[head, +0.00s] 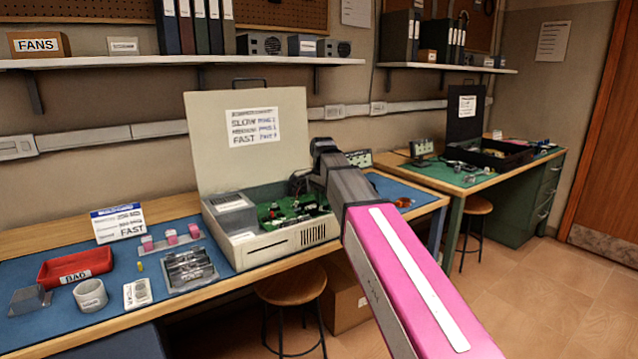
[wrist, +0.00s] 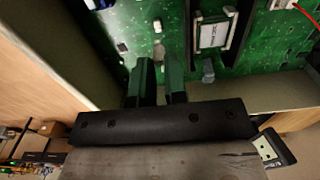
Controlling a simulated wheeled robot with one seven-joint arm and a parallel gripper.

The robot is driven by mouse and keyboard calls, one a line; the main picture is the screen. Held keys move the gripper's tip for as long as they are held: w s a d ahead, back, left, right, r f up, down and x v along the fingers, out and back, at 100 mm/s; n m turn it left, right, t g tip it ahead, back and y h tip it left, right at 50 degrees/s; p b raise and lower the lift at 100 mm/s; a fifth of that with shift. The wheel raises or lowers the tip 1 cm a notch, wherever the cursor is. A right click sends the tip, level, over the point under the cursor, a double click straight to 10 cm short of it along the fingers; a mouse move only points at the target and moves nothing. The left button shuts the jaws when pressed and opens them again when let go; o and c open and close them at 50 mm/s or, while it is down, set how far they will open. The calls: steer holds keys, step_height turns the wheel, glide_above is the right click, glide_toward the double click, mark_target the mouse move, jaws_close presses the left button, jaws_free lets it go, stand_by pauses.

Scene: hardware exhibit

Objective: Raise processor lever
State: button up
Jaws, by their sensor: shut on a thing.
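In the head view the board (head: 290,208) lies inside the open beige computer case (head: 280,240). My gripper (wrist: 158,62) reaches over the board just left of the socket. Its two dark fingers are close together, with a narrow gap. A small pale piece (wrist: 158,50), apparently the end of the processor lever, shows between the fingertips and is held there. The rest of the lever is hard to make out.
The case's raised lid (head: 225,150) stands behind the board. Left on the blue mat (head: 30,328) are a red BAD tray (head: 75,268), a white cup (head: 90,295), a clear holder (head: 188,270) and small pink-and-white blocks (head: 170,237). A stool (head: 291,285) stands below.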

steer(key=shift+w+d+r, duration=0.3)
steer(key=shift+d+r, duration=0.1)
steer(key=shift+r, duration=0.05)
jaws_close()
jaws_free()
steer(key=o, duration=0.4)
steer(key=shift+r, duration=0.1)
steer(key=shift+s+a+r, duration=0.15)
steer(key=shift+a+r, duration=0.05)
steer(key=shift+r, duration=0.95)
steer(key=shift+s+a+r, duration=0.15)
steer(key=shift+a+r, duration=0.1)
steer(key=shift+r, duration=0.85)
steer(key=shift+s+a+r, duration=0.15)
steer(key=shift+a+r, duration=0.05)
steer(key=shift+r, duration=0.95)
